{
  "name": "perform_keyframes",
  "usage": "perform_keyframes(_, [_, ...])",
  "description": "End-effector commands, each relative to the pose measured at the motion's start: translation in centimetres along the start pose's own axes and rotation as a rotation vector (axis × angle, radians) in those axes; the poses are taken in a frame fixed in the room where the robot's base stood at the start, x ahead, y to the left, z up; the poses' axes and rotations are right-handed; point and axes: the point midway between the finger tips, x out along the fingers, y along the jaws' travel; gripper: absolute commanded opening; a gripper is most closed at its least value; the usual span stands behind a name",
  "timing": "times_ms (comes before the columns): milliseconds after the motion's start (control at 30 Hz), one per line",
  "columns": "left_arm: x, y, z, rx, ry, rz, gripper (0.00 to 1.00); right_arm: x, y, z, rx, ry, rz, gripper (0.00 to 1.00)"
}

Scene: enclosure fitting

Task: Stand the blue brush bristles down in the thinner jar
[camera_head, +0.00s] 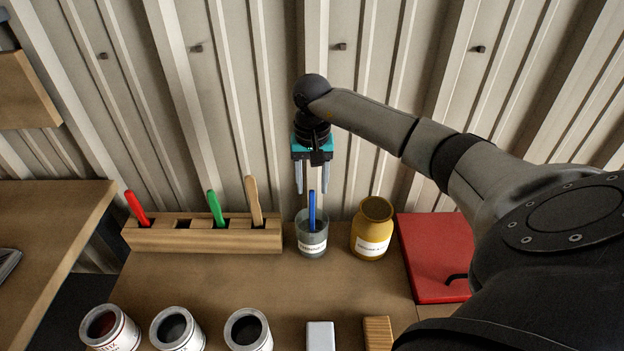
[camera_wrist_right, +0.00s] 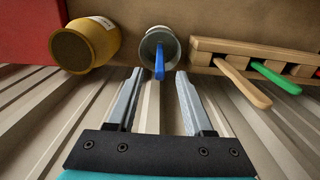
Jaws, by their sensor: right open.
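The blue brush (camera_head: 312,211) stands in the thinner jar (camera_head: 312,240), a clear glass with a white label, its blue handle pointing up out of the mouth. Its lower end inside the jar is not clearly seen. In the right wrist view the blue handle (camera_wrist_right: 159,62) rises from the grey-rimmed jar (camera_wrist_right: 146,47). My right gripper (camera_head: 313,190) is open, above and behind the jar, fingers pointing down. In the wrist view its fingers (camera_wrist_right: 154,75) lie on either side of the handle's line, with nothing between them touching. My left gripper is not in view.
A wooden rack (camera_head: 200,238) left of the jar holds red, green and bare-wood handles. A yellow jar (camera_head: 373,230) and a red case (camera_head: 432,258) are to the right. Several paint cans (camera_head: 178,330) stand in front. A corrugated wall (camera_head: 370,100) rises close behind.

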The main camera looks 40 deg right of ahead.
Motion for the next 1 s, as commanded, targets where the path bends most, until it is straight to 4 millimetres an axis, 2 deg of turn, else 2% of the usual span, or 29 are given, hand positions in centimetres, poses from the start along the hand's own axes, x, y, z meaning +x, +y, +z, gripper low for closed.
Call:
perform_keyframes(167, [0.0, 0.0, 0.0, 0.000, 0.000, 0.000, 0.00, -0.3, 0.0, 0.0, 0.000, 0.000, 0.000, 0.52])
perform_keyframes(267, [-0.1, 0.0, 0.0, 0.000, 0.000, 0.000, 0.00, -1.4, 0.0, -0.1, 0.000, 0.003, -0.002, 0.52])
perform_keyframes(367, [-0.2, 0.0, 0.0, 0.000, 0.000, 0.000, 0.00, -3.3, 0.0, -0.1, -0.001, 0.005, -0.002, 0.52])
perform_keyframes(700, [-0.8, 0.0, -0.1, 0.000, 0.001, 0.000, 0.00, -11.5, 0.0, -0.1, 0.000, 0.004, -0.002, 0.52])
perform_keyframes(800, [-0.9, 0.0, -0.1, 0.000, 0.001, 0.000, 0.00, -13.2, 0.0, -0.1, 0.000, 0.003, -0.001, 0.52])
perform_keyframes(1000, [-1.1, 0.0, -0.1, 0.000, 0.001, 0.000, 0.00, -15.0, 0.0, 0.0, 0.000, 0.000, 0.000, 0.52])
